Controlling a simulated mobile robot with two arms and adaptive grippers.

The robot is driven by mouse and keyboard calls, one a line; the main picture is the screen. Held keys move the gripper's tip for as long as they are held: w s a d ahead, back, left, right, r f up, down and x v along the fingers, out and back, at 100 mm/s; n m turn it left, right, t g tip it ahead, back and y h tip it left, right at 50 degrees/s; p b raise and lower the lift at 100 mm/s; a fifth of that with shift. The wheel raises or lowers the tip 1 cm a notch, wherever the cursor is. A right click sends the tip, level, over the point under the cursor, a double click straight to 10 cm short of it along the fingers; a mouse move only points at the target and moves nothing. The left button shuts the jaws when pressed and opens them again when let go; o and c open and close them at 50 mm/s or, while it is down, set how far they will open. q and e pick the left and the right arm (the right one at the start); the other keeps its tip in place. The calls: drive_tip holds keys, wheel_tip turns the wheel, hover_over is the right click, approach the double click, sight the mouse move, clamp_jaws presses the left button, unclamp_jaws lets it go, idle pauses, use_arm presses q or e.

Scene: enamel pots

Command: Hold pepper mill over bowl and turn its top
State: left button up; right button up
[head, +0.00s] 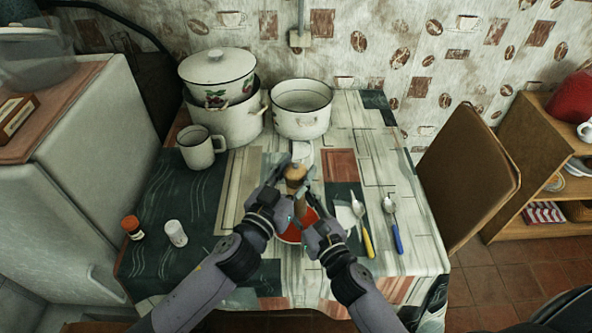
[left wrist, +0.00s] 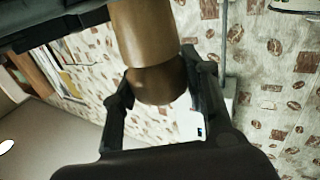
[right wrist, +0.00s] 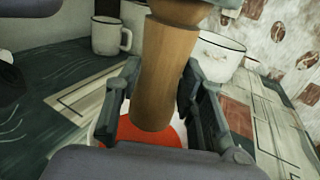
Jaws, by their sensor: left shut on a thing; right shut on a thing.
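The wooden pepper mill (head: 297,178) stands upright over the red bowl (head: 290,235) in the head view. My left gripper (head: 284,190) is shut on its upper part; the left wrist view shows the mill's rounded end (left wrist: 157,85) between the fingers. My right gripper (head: 308,214) is shut on the body lower down; in the right wrist view the wooden body (right wrist: 163,75) sits between the fingers. The mill's lower end is above the bowl's red inside (right wrist: 165,135), apart from it as far as I can tell. My grippers hide much of the bowl and mill in the head view.
A white mug (head: 201,148), a lidded pot (head: 225,120) and an open pot (head: 301,108) stand at the back. A small white container is behind the mill. Yellow-handled (head: 367,238) and blue-handled (head: 397,238) utensils lie right; two small jars stand left. A chair (head: 468,175) is at right.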

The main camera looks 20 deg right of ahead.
use_arm(q)
drive_tip(key=shift+c, duration=0.6)
drive_tip(key=shift+m+g+h, duration=0.3)
drive_tip(key=shift+m+g, duration=0.1)
drive_tip(key=m+g+h, duration=0.2)
drive_tip(key=m+g, duration=0.1)
drive_tip(key=g, duration=0.1)
drive_tip(key=m+g+h, duration=0.2)
drive_tip(key=m+g, duration=0.1)
drive_tip(key=g, duration=0.1)
drive_tip(key=shift+w+g, duration=0.15)
drive_tip(key=shift+g, duration=0.25)
drive_tip(key=m+g, duration=0.3)
drive_tip(key=g, duration=0.1)
drive_tip(key=m+g, duration=0.2)
drive_tip(key=g, duration=0.2)
drive_tip(key=shift+d+m+g, duration=0.1)
drive_tip(key=shift+m+g, duration=0.2)
drive_tip(key=shift+m, duration=0.1)
drive_tip(key=shift+m+g, duration=0.4)
drive_tip(key=shift+g, duration=0.1)
drive_tip(key=shift+g+y, duration=0.3)
drive_tip(key=shift+g, duration=0.1)
drive_tip(key=o, duration=1.2)
drive_tip(key=shift+c, duration=0.2)
